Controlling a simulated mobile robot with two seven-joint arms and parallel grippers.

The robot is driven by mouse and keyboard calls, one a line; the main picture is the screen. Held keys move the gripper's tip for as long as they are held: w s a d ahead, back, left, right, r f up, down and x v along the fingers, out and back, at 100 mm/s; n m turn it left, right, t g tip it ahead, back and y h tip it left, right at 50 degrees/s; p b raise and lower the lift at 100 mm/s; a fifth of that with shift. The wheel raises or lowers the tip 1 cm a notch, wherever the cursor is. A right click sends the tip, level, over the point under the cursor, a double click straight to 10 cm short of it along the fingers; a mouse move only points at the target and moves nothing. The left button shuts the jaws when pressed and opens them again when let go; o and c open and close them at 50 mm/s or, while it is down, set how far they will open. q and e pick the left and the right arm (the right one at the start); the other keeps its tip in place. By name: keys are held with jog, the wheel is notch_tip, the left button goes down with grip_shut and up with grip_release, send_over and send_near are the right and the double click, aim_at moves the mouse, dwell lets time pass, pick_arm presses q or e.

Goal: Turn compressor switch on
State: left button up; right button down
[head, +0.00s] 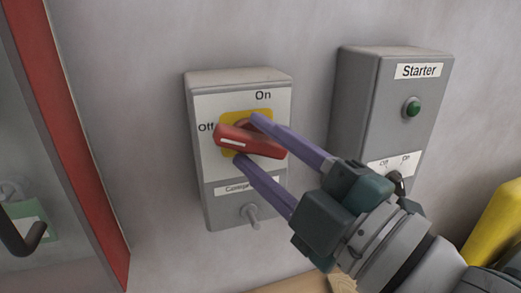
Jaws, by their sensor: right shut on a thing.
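The compressor switch box (203,190) is a grey box with a white face on the wall. Its red rotary handle (228,140) sits on a yellow plate (233,119), with "Off" marked at the left and "On" at the top. The handle lies slanted, and its white mark is on the left end, near the Off side. My right gripper (245,139) has its purple fingers around the handle, one above and one below, shut on it. The label under the handle is partly hidden by the lower finger. My left gripper is not in view.
A grey Starter box (360,110) with a green button (412,107) and a small black knob hangs to the right. A small lever (250,214) sticks out low on the compressor box. A red-framed door (72,140) with a dark handle stands at left. Something yellow (495,225) is at lower right.

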jog(key=m+b, duration=0.1)
jog(key=m+t+b, duration=0.1)
jog(key=m, duration=0.1)
jog(key=shift+f, duration=0.3)
jog(key=m+t+h+b, duration=0.1)
jog(key=m+t+b, duration=0.1)
jog(key=m, duration=0.3)
jog(key=m+t+h, duration=0.1)
jog(key=m, duration=0.1)
jog(key=m+h+b, duration=0.1)
jog(key=m, duration=0.1)
jog(key=shift+a+m+t, duration=0.15)
jog(key=shift+m+t, duration=0.25)
jog(key=shift+m+t+h+b, duration=0.5)
jog(key=shift+m+h, duration=0.7)
jog(key=shift+m, duration=1.2)
jog(key=shift+s+a, duration=0.1)
jog(key=c, duration=0.7)
grip_release()
jog(key=shift+r, duration=0.1)
